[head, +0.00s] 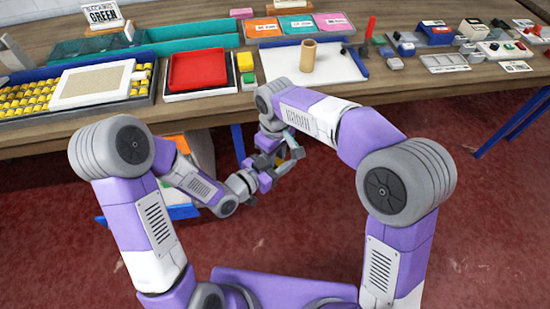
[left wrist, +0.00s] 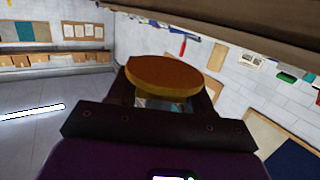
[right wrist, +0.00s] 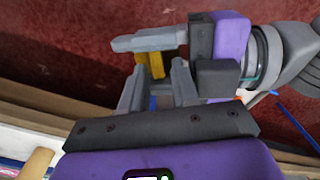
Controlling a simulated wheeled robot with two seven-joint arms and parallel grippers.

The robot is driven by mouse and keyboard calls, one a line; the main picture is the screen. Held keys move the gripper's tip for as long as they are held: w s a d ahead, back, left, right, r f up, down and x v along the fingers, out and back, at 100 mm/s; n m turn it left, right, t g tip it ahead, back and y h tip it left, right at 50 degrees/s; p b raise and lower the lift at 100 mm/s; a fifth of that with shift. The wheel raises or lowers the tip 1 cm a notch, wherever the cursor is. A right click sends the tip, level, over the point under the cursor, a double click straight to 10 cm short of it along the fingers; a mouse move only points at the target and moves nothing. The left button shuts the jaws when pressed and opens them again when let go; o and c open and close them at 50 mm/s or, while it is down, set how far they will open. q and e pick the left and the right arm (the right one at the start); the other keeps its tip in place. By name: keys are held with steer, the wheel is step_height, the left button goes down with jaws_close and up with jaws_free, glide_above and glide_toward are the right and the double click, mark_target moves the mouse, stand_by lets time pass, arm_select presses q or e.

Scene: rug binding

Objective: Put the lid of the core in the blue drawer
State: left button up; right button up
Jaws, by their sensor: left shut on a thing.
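My left gripper (head: 284,165) is shut on a round yellow-orange lid (left wrist: 172,74), seen as a flat disc between its fingers in the left wrist view. The lid's edge also shows in the right wrist view (right wrist: 155,64). My right gripper (right wrist: 158,75) is open, its fingertips close to the lid and the left gripper; I cannot tell whether they touch the lid. Both grippers are close together in front of the table's front edge. The tan core (head: 308,56) stands upright on a white tray. A blue-edged drawer (head: 182,212) shows low at left, partly hidden behind my left arm.
The table (head: 420,92) holds a red tray (head: 197,69), a yellow block (head: 245,61), a box of yellow pieces (head: 25,98) and a red-handled tool (head: 371,26). An orange surface (head: 176,143) shows beneath the table edge. Floor (head: 490,210) at right is clear.

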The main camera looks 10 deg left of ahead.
mark_target(276, 165)
steer(key=shift+f, duration=1.3)
steer(key=shift+c, duration=0.3)
jaws_close()
arm_select(q)
steer(key=o, duration=1.2)
steer(key=shift+c, duration=0.2)
